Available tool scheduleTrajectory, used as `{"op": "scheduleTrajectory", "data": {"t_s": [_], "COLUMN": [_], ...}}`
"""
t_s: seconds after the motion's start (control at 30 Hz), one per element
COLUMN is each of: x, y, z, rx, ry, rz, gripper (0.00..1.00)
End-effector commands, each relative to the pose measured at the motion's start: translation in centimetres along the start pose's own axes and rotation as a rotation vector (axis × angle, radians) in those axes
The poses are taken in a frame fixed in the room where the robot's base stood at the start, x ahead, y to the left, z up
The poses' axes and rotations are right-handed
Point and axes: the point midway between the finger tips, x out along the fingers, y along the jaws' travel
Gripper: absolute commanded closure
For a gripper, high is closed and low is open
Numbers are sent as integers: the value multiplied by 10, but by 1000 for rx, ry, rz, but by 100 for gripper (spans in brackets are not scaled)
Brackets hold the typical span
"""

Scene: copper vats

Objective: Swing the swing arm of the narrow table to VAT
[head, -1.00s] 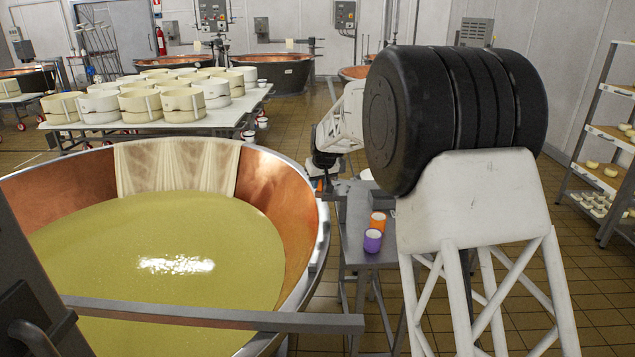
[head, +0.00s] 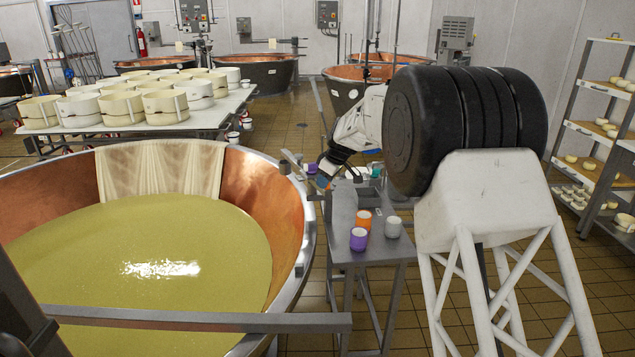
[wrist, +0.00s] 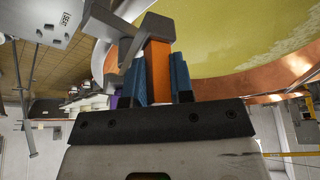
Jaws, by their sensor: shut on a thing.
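The narrow table (head: 343,238) is grey metal and stands just right of the big copper vat (head: 285,213), which holds yellow-green liquid. The swing arm (head: 292,162) shows as a grey bar near the table's far left, close to the vat rim. In the wrist view its orange handle (wrist: 158,75) sits between the blue fingers of my gripper (wrist: 157,68), and a grey metal piece (wrist: 130,38) joins it. My gripper (head: 324,179) is shut on this handle. The vat's liquid (wrist: 225,40) lies beyond the fingers. Any VAT label is not readable.
An orange cup (head: 363,220), a purple cup (head: 358,239) and a white cup (head: 393,227) stand on the narrow table. A table of cheese moulds (head: 219,115) is behind the vat. Shelves (head: 579,126) stand at the right. A grey bar (head: 200,320) crosses the near vat.

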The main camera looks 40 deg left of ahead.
Motion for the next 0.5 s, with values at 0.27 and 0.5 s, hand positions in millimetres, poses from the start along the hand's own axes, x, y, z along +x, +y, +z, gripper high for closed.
{"op": "scheduleTrajectory", "data": {"t_s": [0.27,0.5], "x": [-5,-8], "y": [25,48], "z": [13,18], "rx": [-238,-450], "ry": [1,1], "rz": [-97,-185], "gripper": [100,100]}}
